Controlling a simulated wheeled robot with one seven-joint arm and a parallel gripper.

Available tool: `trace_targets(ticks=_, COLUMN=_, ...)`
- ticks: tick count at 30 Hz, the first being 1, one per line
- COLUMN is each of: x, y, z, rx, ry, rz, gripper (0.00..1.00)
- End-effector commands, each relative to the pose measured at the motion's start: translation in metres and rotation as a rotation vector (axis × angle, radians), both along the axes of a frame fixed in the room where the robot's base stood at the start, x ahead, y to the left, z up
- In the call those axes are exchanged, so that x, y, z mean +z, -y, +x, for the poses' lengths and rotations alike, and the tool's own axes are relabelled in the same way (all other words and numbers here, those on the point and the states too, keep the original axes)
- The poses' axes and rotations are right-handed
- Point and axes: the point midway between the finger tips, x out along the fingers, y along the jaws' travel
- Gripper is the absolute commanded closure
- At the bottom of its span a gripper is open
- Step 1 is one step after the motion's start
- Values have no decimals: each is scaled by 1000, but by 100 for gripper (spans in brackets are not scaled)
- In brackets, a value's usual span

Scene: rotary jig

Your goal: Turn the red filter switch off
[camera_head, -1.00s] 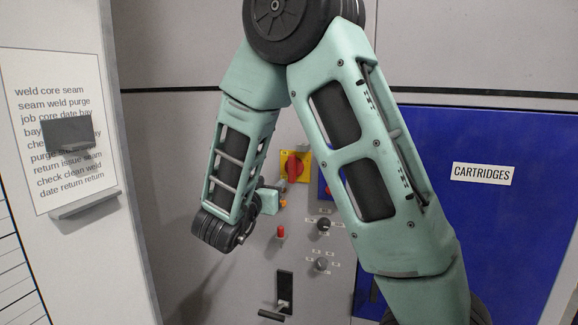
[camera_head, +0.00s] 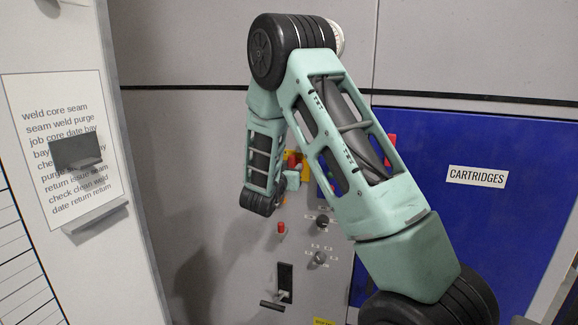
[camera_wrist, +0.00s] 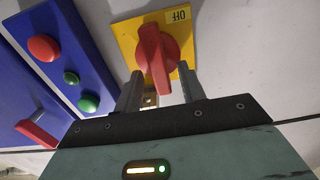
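A red rotary switch handle (camera_wrist: 156,58) stands on a yellow plate (camera_wrist: 125,38) in the wrist view. An "OFF" label, upside down in this view, is at one corner of the plate. No filter label is readable. My gripper (camera_wrist: 160,72) is open, one finger on each side of the handle's near end, with visible gaps. In the head view, my gripper (camera_head: 292,178) is at the switch, and my arm hides most of it; a bit of yellow plate (camera_head: 305,162) shows. A small red toggle (camera_head: 281,228) sits below.
Two dark knobs (camera_head: 321,220) (camera_head: 319,258) and a black lever (camera_head: 285,282) are lower on the grey panel. A blue "CARTRIDGES" door (camera_head: 478,220) is right.

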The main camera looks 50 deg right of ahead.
Motion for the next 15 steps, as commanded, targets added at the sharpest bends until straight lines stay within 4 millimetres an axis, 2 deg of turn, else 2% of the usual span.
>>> trace_targets(ticks=6, x=0, y=0, z=0, rx=0, ry=0, rz=0, gripper=60)
trace_targets(ticks=10, x=0, y=0, z=0, rx=0, ry=0, rz=-1, gripper=96)
trace_targets(ticks=11, x=0, y=0, z=0, rx=0, ry=0, rz=-1, gripper=100)
trace_targets(ticks=15, x=0, y=0, z=0, rx=0, ry=1, rz=-1, gripper=100)
